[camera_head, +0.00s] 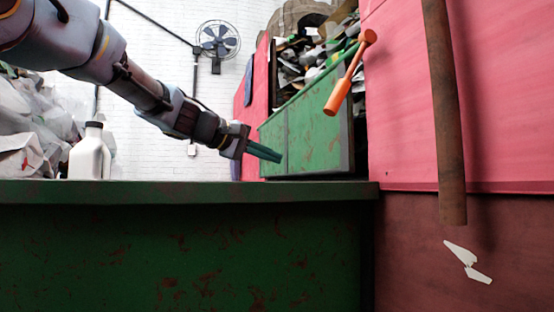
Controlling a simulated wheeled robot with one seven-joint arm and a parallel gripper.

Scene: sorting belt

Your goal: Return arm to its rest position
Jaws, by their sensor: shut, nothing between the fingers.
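My arm (145,90) reaches in from the upper left of the head view, angled down to the right. My gripper (264,153) is at its end, with its dark teal fingers shut and nothing between them. It is in the air above the far edge line of the green belt side (190,240), and in the picture it overlaps the green bin behind. How far it is from that bin I cannot tell.
A white bottle (90,155) stands upright at the left, beside heaped pale plastic waste (25,125). A green bin (310,130) full of scrap stands behind. An orange-handled lever (347,78) and a rusty pipe (445,110) are at the right, by a pink wall (405,110).

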